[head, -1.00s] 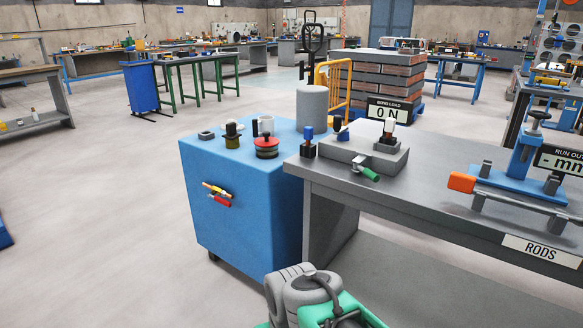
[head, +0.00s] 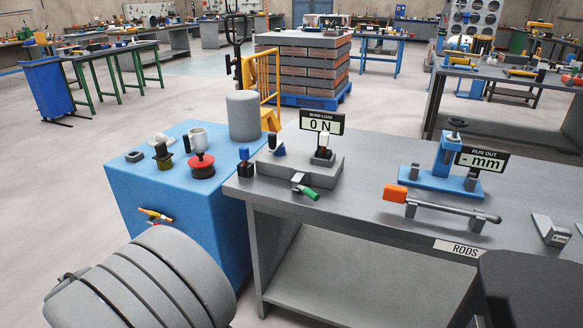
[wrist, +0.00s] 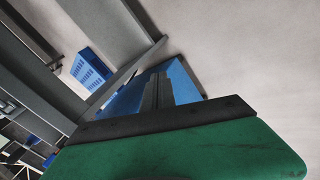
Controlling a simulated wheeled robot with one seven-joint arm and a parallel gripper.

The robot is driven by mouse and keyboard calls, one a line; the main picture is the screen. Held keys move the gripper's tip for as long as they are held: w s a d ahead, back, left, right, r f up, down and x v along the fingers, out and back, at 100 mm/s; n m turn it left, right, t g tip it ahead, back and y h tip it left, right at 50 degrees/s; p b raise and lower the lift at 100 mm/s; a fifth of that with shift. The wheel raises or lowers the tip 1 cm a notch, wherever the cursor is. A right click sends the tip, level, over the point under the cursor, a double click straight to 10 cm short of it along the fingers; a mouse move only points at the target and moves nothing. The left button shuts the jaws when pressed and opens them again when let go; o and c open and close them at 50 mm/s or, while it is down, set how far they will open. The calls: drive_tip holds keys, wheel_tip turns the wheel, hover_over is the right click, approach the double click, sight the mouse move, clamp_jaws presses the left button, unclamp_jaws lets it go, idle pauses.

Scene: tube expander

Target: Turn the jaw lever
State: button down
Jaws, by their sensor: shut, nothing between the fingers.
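A grey block fixture (head: 300,178) stands on the left end of the grey workbench (head: 365,215), with small dark-topped parts on it. A short lever with a green handle (head: 308,193) sticks out from its front edge and points to the lower right; it looks like the jaw lever. My gripper (wrist: 157,88) shows only in the wrist view, its two grey fingers together and empty beyond the green body. It is apart from the lever, which I cannot make out in the wrist view.
A blue cabinet (head: 165,193) with a red button (head: 201,165) and a grey cylinder (head: 242,116) stands left of the bench. A "BIND LOAD 0 N" display (head: 322,122) rises behind the fixture. An orange-handled rod (head: 440,208) lies on supports at right. Open floor lies left.

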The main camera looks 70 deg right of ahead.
sight(309, 196)
drive_tip(key=s+d+r+m+g+h+p, duration=0.1)
drive_tip(key=s+d+r+g+h+p, duration=0.25)
drive_tip(key=s+d+r, duration=0.45)
drive_tip(key=s+d+r+g+h+p, duration=0.3)
drive_tip(key=s+d+r+g+p, duration=0.2)
drive_tip(key=d+r, duration=0.45)
drive_tip(key=b+x, duration=0.3)
drive_tip(key=x, duration=0.1)
drive_tip(key=b+x, duration=0.3)
drive_tip(key=x, duration=0.2)
drive_tip(key=s+b+x, duration=0.1)
drive_tip(key=b+x, duration=0.2)
drive_tip(key=x, duration=0.2)
drive_tip(key=shift+w+a+r+b, duration=0.1)
drive_tip(key=shift+a+b, duration=0.2)
drive_tip(key=shift+b, duration=0.05)
